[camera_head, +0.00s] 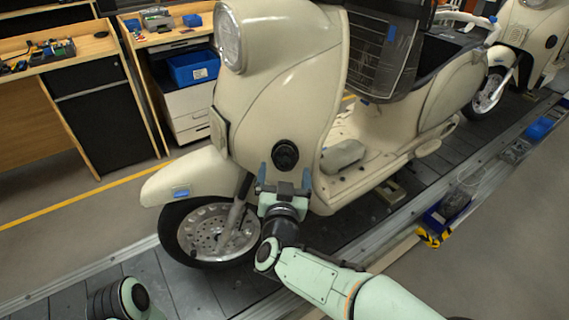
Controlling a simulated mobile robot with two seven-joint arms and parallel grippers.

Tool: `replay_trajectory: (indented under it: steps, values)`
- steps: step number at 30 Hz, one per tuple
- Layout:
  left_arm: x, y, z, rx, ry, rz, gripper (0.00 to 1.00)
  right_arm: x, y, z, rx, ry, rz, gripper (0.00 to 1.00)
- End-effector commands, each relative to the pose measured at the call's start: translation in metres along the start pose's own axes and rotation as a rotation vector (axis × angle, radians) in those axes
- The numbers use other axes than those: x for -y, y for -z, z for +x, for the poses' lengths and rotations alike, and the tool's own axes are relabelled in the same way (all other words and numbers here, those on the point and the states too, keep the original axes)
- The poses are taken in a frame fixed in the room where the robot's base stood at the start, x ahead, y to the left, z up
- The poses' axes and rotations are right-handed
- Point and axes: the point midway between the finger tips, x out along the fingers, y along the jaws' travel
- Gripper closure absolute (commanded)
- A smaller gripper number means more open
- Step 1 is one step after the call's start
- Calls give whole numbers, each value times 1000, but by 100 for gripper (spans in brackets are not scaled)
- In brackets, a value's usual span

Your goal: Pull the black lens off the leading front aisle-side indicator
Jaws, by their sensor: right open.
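The black round lens (285,154) sits on the front side of the cream scooter (270,110), on the flank of the leg shield above the front wheel. My right gripper (284,180) is just below the lens. Its two fingers are spread apart and point up toward it. The gap between them looks empty, and I cannot tell whether a fingertip touches the scooter. The lens is in full view. Of my left arm only a part shows at the bottom left; its gripper is out of view.
The scooter stands on a dark slat conveyor (75,293). A second cream scooter (537,38) is behind at the upper right. Benches with blue bins (193,67) stand at the left back. A blue bin (447,211) lies by the conveyor edge. The front wheel (213,232) is beside my right wrist.

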Motion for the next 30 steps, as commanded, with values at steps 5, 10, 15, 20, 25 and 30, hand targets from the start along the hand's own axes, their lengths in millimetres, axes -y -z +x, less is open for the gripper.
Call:
replay_trajectory:
  steps: [5, 10, 15, 20, 25, 30]
  values:
    - [0, 0, -1, 0, 0, 0, 57, 0, 0, 28, 0, -1, 0, 7]
    - [0, 0, -1, 2, 0, 0, 57, 0, 0, 41, 1, 0, 0, 7]
    - [0, -1, -1, 2, 1, 0, 57, 0, 0, 44, 1, 1, 0, 7]
    - [0, -1, -1, 2, 1, 0, 57, 0, 0, 44, 1, 1, 0, 7]
    - [0, -1, -1, 2, 0, 0, 57, 0, 0, 44, 1, 1, 1, 59]
    - [0, -1, -1, 2, 0, 0, 57, 0, 0, 44, 1, 1, 1, 64]
